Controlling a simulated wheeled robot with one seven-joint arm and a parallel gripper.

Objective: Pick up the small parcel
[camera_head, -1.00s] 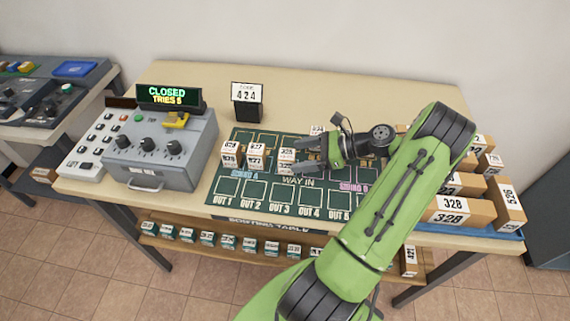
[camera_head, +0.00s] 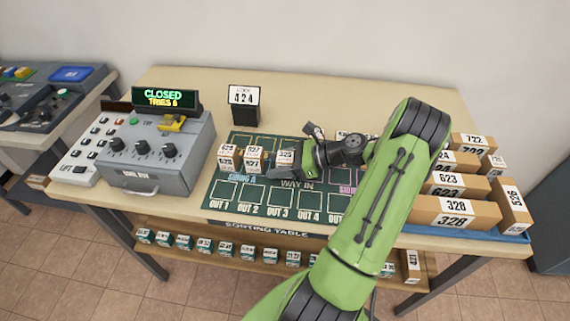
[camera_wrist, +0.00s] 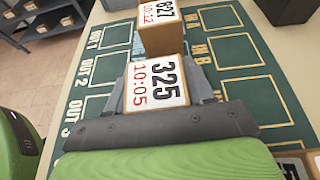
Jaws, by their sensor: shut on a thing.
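The small parcel labelled 325 (camera_head: 286,156) is a little box with a white top label, at the right end of a short row on the green sorting mat (camera_head: 226,189). In the wrist view the parcel (camera_wrist: 157,84) shows "325" and "10:05" and sits between the finger pads. My gripper (camera_head: 284,166) is shut on it, with a grey finger on each side. The wrist view also shows my gripper (camera_wrist: 160,92). I cannot tell whether the parcel touches the mat; its lower part is hidden.
Parcel 827 (camera_head: 253,157) stands just left of it, and another small parcel (camera_head: 227,157) beyond. A grey dial box (camera_head: 160,160) stands at the left and a black 424 sign (camera_head: 245,113) behind. Larger boxes (camera_head: 456,212) fill a blue tray (camera_head: 516,237) at the right.

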